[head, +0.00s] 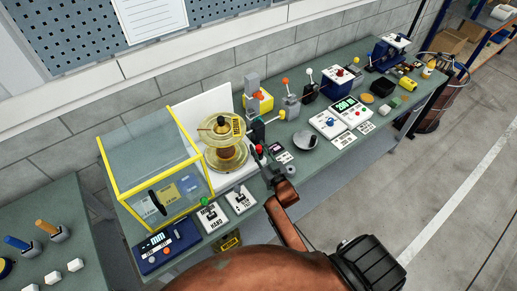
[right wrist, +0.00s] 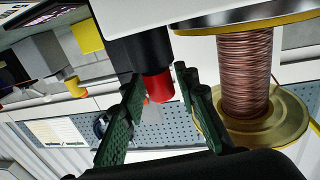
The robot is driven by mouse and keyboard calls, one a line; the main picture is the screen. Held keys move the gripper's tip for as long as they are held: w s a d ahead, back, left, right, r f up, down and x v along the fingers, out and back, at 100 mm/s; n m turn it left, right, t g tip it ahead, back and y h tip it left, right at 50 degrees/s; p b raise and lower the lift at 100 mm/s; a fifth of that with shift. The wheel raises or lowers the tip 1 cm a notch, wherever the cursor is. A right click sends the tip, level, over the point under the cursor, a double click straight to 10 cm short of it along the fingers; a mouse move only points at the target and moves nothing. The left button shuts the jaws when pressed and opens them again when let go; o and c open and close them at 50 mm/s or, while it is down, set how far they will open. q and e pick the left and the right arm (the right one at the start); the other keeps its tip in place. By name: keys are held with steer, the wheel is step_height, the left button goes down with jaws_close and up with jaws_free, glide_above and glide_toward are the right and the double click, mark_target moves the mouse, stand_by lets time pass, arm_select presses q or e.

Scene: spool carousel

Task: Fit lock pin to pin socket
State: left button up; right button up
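A black cylinder with a red end (right wrist: 158,86), which looks like the lock pin, shows in the right wrist view beneath a white body. It stands beside the copper wire spool (right wrist: 246,75). In the head view a red knob (head: 259,149) shows right of the spool (head: 226,148). My right gripper (head: 265,163) reaches up to that knob from the front. In the right wrist view its green fingers (right wrist: 158,80) are spread on either side of the red end, with a gap visible. I cannot make out the pin socket. My left gripper is not in view.
A yellow-framed clear guard box (head: 150,165) stands left of the spool. Levers (head: 290,103), a grey dish (head: 304,140) and a white display unit (head: 348,110) stand to the right.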

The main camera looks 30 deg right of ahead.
steer(key=shift+o, duration=1.2)
steer(key=shift+s, duration=0.35)
steer(key=s+a, duration=0.1)
steer(key=s, duration=1)
steer(key=shift+s, duration=0.15)
